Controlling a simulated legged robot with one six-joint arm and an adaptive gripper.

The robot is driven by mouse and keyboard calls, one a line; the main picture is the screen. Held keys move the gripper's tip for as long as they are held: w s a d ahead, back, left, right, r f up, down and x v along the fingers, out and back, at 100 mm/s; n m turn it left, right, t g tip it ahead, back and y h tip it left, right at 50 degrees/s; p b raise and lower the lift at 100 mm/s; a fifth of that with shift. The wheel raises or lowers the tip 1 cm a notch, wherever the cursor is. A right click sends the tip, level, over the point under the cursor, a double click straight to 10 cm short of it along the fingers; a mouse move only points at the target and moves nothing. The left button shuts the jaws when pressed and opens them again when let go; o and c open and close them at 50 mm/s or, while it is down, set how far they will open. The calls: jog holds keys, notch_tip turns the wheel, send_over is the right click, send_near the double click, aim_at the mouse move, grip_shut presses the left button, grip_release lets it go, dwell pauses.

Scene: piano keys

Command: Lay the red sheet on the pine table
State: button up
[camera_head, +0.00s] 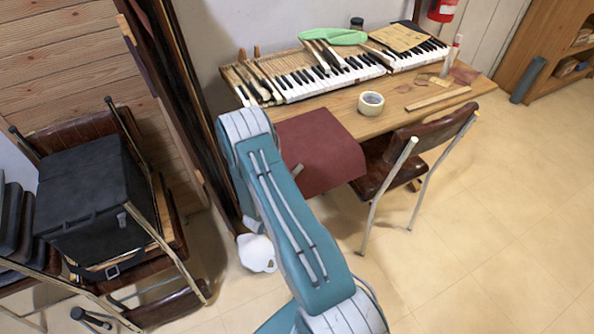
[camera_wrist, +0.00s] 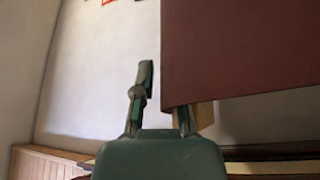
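The red sheet (camera_head: 322,155) is a flat dark red rectangle in front of the pine table (camera_head: 335,107). In the head view it covers part of the table's front left and extends past its edge over the chair and floor. In the wrist view the red sheet (camera_wrist: 245,50) fills the upper right, clear of the wood below. My gripper (camera_wrist: 160,100) is at the sheet's lower left corner. Its left finger stands beside the edge; the sheet hides the right fingertip. The sheet appears held there, but the contact is hidden. In the head view my arm hides most of the gripper.
On the table are piano keys (camera_head: 335,79), a tape roll (camera_head: 371,103), a wooden strip (camera_head: 438,99) and a green object (camera_head: 334,36). A brown chair (camera_head: 375,176) stands in front. A black case (camera_head: 92,188) rests on chairs at left. Floor at right is clear.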

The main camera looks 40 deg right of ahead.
jog(key=shift+o, duration=0.5)
jog(key=shift+a, duration=0.1)
jog(key=v, duration=1.2)
